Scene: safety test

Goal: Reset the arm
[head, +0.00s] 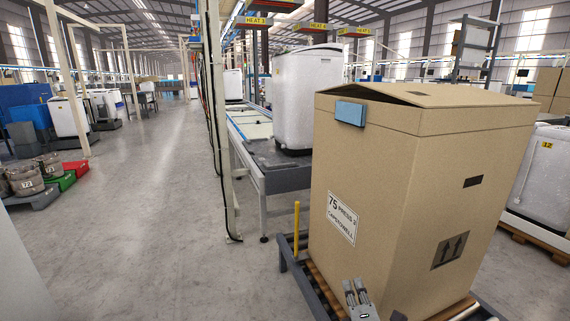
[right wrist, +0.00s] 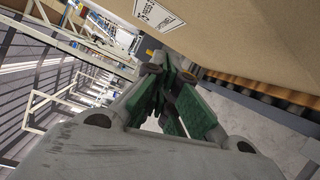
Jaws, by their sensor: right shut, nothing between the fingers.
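My right gripper (head: 355,292) is at the bottom of the head view, in front of the lower part of a large cardboard box (head: 375,190). In the right wrist view the gripper (right wrist: 172,75) has its fingers together with nothing between them. The box (right wrist: 240,30) fills the top right of that view; whether the fingers touch it I cannot tell. The box stands upright on a roller conveyor (head: 318,290). Its top flap is slightly raised, and a blue block (head: 350,113) sits at its upper edge. My left gripper is not in view.
A yellow post (head: 296,228) rises at the conveyor's left side. Behind the box, a white wrapped unit (head: 305,98) stands on a conveyor line. Grey pots (head: 25,180) sit on a pallet at the left. The concrete floor (head: 150,200) in the middle left is clear.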

